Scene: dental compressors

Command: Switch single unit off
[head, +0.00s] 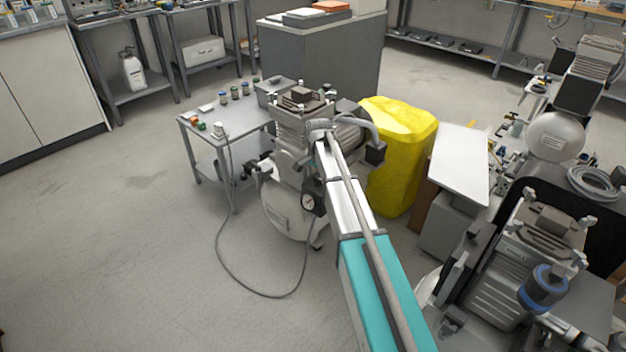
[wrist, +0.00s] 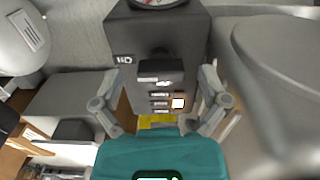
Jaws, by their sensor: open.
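The single compressor unit (head: 292,215), a grey pump and motor on a rounded light tank, stands in the middle of the head view. My arm reaches over it, and my gripper cannot be made out clearly there. In the wrist view my gripper (wrist: 160,88) is open, its two fingers spread on either side of a dark control box (wrist: 189,52). I cannot tell whether the fingers touch the box, or the switch's position.
A small side table (head: 240,120) with bottles stands left of the unit. A bright yellow wrapped object (head: 402,150) stands close behind its right side. A loose cable (head: 262,293) lies on the floor. More compressors (head: 528,250) crowd the right; the left floor is free.

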